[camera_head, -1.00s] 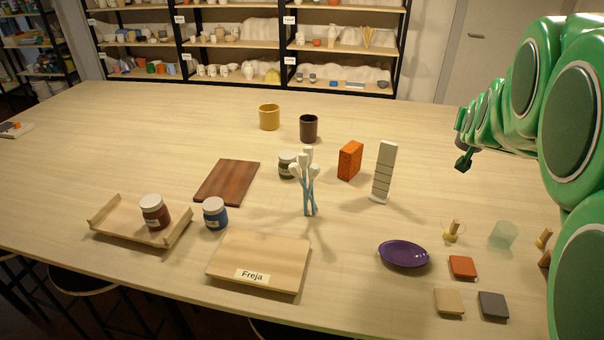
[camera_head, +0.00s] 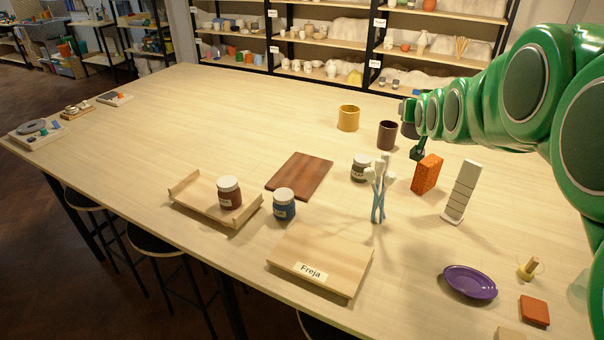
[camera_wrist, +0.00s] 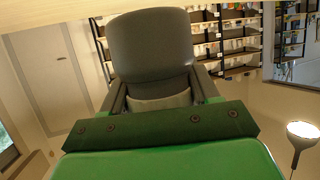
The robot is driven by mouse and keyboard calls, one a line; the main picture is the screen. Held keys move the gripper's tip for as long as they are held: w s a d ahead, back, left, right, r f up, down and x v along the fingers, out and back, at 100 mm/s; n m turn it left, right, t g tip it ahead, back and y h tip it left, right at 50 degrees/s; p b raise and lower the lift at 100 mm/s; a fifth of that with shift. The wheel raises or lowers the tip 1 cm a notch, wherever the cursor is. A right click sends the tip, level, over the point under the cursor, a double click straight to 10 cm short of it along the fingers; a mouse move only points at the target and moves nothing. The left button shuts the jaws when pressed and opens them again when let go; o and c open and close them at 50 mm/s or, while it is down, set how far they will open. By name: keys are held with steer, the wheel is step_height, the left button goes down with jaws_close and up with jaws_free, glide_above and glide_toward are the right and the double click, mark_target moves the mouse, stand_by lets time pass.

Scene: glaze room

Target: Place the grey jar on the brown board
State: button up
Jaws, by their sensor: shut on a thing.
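A dark grey jar (camera_head: 360,171) with a pale lid stands upright on the table, beside the bundle of white-tipped tools. The brown board (camera_head: 300,176) lies flat and bare, left of this jar. My gripper (camera_head: 417,152) is raised right of the jar and clear of it, near the dark mug and orange block in the picture. In the wrist view its fingers are shut on a grey rounded thing (camera_wrist: 150,45) with a paler part between the fingers. I cannot tell what this thing is; the head view does not show it clearly.
The Freja board (camera_head: 335,256) lies in front. White-tipped tools (camera_head: 378,190), an orange block (camera_head: 427,173) and a dark mug (camera_head: 387,135) surround the grey jar.

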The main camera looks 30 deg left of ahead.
steer(key=s+a+n+g+y, duration=0.15)
steer(key=s+a, duration=0.25)
steer(key=a, duration=0.8)
steer(key=s+a+n+g+y, duration=0.1)
steer(key=s+a+n+y, duration=0.25)
steer(key=a, duration=0.85)
glide_above(300, 170)
steer(key=shift+w+a+f, duration=0.1)
steer(key=shift+f, duration=12.05)
steer(key=o, duration=1.2)
